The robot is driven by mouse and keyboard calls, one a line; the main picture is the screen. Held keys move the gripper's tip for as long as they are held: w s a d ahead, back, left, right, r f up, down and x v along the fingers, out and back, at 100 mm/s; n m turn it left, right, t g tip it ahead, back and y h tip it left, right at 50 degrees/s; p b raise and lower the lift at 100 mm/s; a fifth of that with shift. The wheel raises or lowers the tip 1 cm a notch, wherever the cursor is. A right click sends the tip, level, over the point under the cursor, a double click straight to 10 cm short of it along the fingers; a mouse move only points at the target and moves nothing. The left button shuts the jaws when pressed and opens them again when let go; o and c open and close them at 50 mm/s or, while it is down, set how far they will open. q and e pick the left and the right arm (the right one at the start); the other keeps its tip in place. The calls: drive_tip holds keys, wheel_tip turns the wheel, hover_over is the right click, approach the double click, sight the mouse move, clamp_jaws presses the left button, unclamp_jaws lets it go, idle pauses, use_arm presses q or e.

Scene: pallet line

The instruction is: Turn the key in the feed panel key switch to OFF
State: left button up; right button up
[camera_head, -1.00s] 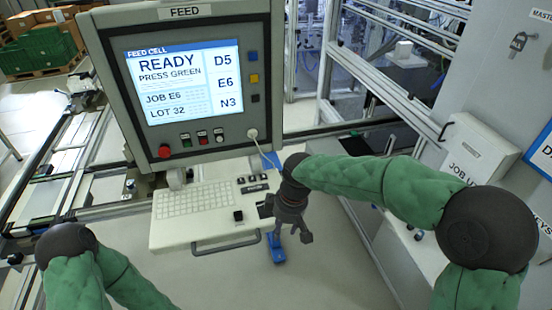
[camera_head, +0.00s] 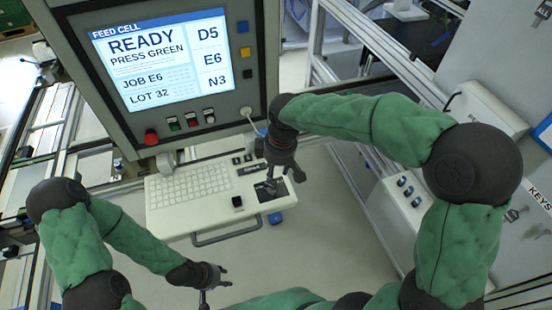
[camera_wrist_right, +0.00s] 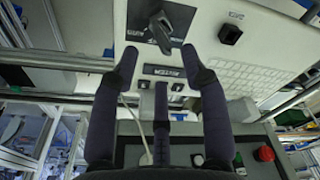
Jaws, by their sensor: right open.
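The feed panel is a grey console (camera_head: 175,133) with a lit screen reading READY, above a white keyboard shelf (camera_head: 160,227). On the shelf's right part is a black plate (camera_head: 264,195), mostly behind my right gripper (camera_head: 283,178) in the head view. In the right wrist view a dark key-like handle (camera_wrist_right: 160,28) stands on that plate; its exact setting cannot be read. My right gripper (camera_wrist_right: 160,70) is open and empty, its fingertips short of the handle. My left gripper (camera_head: 224,277) is open and empty, low in front of the shelf.
A black square knob (camera_head: 237,202) sits left of the plate. A blue object (camera_head: 275,218) shows at the shelf's front edge. A red button (camera_head: 151,137) and small buttons line the console's lower edge. A white box (camera_head: 410,195) and metal frames stand at right.

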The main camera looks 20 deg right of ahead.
sight(272, 185)
drive_tip(key=f, duration=0.4)
drive_tip(key=shift+w+a+f, duration=0.2)
drive_tip(key=shift+w, duration=0.15)
drive_tip(key=shift+f+p, duration=0.3)
drive_tip(key=shift+f, duration=0.4)
drive_tip(key=shift+w+a+f, duration=0.1)
drive_tip(key=shift+f, duration=0.3)
clamp_jaws()
